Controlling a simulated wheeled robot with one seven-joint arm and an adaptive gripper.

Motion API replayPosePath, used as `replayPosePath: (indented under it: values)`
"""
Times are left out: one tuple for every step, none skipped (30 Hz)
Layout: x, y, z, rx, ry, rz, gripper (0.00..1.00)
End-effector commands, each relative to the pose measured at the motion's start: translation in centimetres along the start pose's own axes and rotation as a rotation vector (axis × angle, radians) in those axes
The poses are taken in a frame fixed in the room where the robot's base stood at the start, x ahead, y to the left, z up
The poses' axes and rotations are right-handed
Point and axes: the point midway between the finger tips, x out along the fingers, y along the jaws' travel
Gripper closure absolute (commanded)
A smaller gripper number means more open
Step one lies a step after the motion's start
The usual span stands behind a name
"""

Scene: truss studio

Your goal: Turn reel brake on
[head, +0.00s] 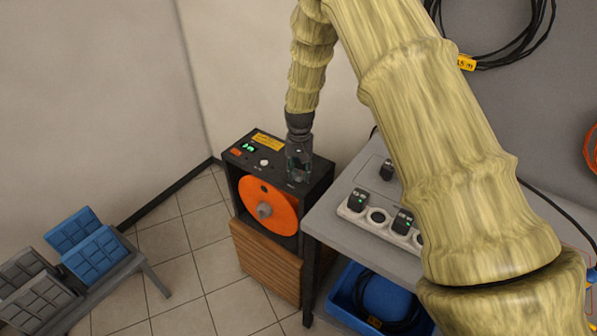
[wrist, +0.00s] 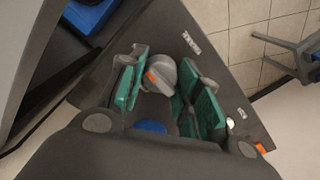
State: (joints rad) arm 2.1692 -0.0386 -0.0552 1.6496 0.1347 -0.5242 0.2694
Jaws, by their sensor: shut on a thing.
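The reel unit is a dark box (head: 237,165) with an orange reel disc (head: 270,208) in its open front. My gripper (head: 299,172) points down onto the right part of its top panel. In the wrist view, a round grey knob (wrist: 163,72) with an orange mark sits between the green finger pads of my gripper (wrist: 171,92). The fingers are shut on this knob, which I take to be the reel brake. In the head view the gripper hides the knob. Small white lettering (wrist: 192,42) is beside it, too small to read surely.
The top panel also has a green-lit display (head: 249,147) and a white button (head: 264,162). The unit stands on a wooden crate (head: 266,262). To its right is a grey table (head: 325,222) with a socket strip (head: 378,217). A rack (head: 103,272) with blue and grey cases stands left.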

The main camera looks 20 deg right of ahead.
Motion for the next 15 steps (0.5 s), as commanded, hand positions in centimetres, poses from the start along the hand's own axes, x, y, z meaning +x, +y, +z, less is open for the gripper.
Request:
replayPosePath:
  values:
    - [0.26, 0.13, 0.27, 0.027, -0.006, 0.003, 0.91]
    - [0.26, 0.13, 0.28, 0.042, -0.006, 0.003, 0.90]
    - [0.26, 0.12, 0.28, 0.059, -0.006, 0.004, 0.90]
    - [0.26, 0.11, 0.28, 0.072, -0.006, 0.003, 0.90]
    - [0.26, 0.11, 0.28, 0.083, -0.006, 0.003, 0.91]
    - [0.26, 0.11, 0.29, 0.097, -0.006, 0.003, 0.91]
    - [0.26, 0.11, 0.28, 0.106, -0.007, 0.003, 0.90]
    - [0.26, 0.11, 0.28, 0.114, -0.007, 0.003, 0.90]
    - [0.26, 0.12, 0.28, 0.123, -0.006, 0.003, 0.90]
    - [0.26, 0.13, 0.27, 0.128, -0.006, 0.003, 0.90]
    - [0.26, 0.14, 0.27, 0.133, -0.006, 0.003, 0.90]
    - [0.26, 0.15, 0.27, 0.137, -0.006, 0.003, 0.90]
    - [0.26, 0.15, 0.26, 0.140, -0.006, 0.003, 0.90]
    - [0.26, 0.15, 0.26, 0.143, -0.006, 0.003, 0.90]
    - [0.25, 0.15, 0.26, 0.145, -0.006, 0.003, 0.90]
